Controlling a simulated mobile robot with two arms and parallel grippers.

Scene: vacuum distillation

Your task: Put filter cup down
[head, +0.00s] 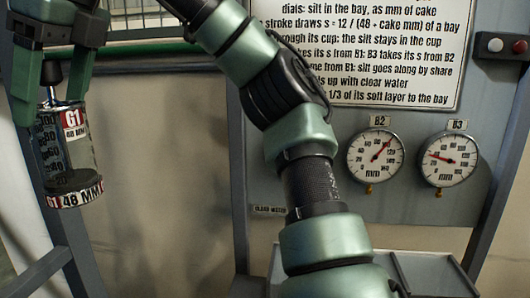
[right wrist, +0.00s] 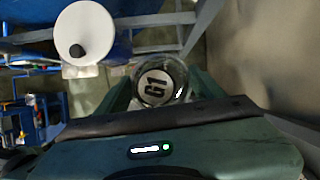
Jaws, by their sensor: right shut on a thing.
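The filter cup (head: 82,150) is a clear cylinder with a scale, a dark base and a "G1 48 MM" band, at the left of the head view. It stands roughly upright. My right gripper (head: 48,92) is shut on its upper part from above. In the right wrist view the cup's round "G1" face (right wrist: 157,84) shows between the fingers. No surface shows directly under the cup in the head view. A dark knob on a thin rod shows at the cup's top; I cannot tell whether it belongs to the cup. My left gripper is not in view.
Blue-grey frame posts (head: 236,180) stand behind the cup and to its right. A panel carries dial B2 (head: 375,157), dial B3 (head: 449,160) and a text sign (head: 400,50). The right wrist view shows a white disc (right wrist: 84,28) with a black knob near the cup.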

